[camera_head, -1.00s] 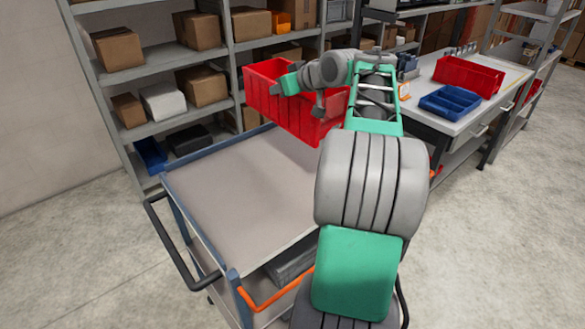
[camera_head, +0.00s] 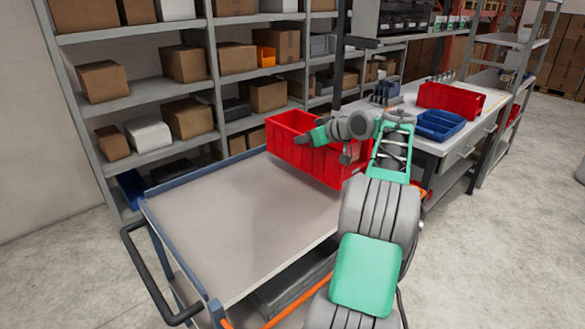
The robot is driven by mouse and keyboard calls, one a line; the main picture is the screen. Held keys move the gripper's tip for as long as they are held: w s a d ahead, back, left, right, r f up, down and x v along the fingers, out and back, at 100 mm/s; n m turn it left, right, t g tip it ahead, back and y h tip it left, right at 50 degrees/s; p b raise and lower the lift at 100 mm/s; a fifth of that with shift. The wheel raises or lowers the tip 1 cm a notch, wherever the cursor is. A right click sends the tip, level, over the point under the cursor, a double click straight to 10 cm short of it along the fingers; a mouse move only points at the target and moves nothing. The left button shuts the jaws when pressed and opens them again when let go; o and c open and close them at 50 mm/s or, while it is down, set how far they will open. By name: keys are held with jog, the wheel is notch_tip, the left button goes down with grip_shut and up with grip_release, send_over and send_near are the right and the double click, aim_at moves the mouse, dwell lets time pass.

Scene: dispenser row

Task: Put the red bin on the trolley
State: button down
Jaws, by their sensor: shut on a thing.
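A red bin (camera_head: 300,160) is at the far end of the trolley (camera_head: 225,215), over the right part of its grey top. My gripper (camera_head: 343,155) is shut on the bin's near side wall, partly covering it. The bin looks roughly level. I cannot tell whether its base touches the trolley top or hangs just above it. The fingertips are small and partly hidden. A second red bin (camera_head: 450,99) stands on the workbench to the right.
The trolley has a black handle (camera_head: 150,290) at the front left, and most of its top is bare. Shelving with cardboard boxes (camera_head: 190,118) stands behind it. The workbench (camera_head: 425,147), with a blue tray (camera_head: 438,126), is at the right.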

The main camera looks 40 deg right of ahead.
notch_tip(320, 180, down, 7)
jog(key=w+a, duration=0.2)
jog(key=shift+w+r, duration=0.15)
jog(key=shift+a, duration=0.1)
jog(key=shift+f, duration=0.3)
jog(key=c, duration=1.5)
grip_release()
